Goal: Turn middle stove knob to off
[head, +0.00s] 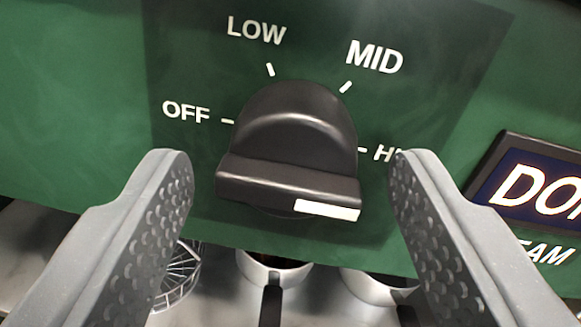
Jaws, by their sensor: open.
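The black stove knob (290,145) is on a green panel (75,110) in the middle of the head view. Around it are the labels OFF (186,112), LOW (256,31), MID (374,57) and a partly hidden one starting with H (382,153). The knob's grip bar lies nearly level, and its white mark (327,210) is at the bar's lower right end, on the HI side. My gripper (290,170) is open, with one finger to the left of the knob and one to the right. Gaps show between both fingers and the knob.
A dark blue sign (535,190) with white letters is at the right edge. Below the panel are white cups or pans with dark handles (271,300) and a wire basket (180,275), close under the fingers. Other knobs are not in view.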

